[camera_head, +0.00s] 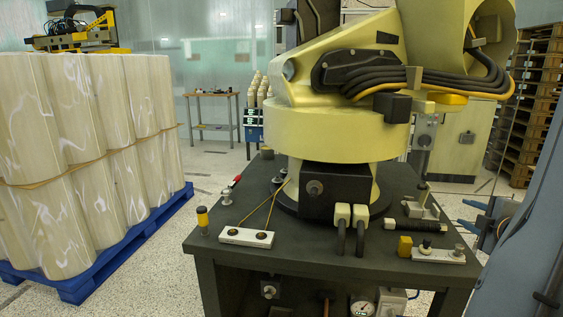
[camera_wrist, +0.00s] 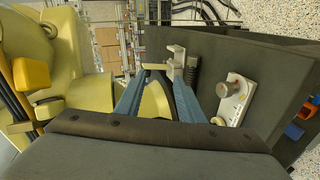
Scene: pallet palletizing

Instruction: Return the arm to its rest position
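My gripper (camera_head: 467,214) is at the right edge of the head view, beside the dark table. Its two blue fingers point left towards the table and are spread apart. In the wrist view its fingers (camera_wrist: 158,82) reach forward with a gap between them. A yellow surface shows in that gap, and it seems to lie beyond the fingers, not held. In the head view no object shows between the fingertips. Part of my blue-grey arm fills the right edge.
A yellow industrial robot (camera_head: 325,130) stands on the dark table (camera_head: 305,255). White plates with knobs (camera_head: 437,255) lie near the table's right corner. Pale wrapped cylinders (camera_head: 85,150) stand on a blue pallet (camera_head: 135,240) at left. Stacked wooden pallets (camera_head: 525,110) stand at back right.

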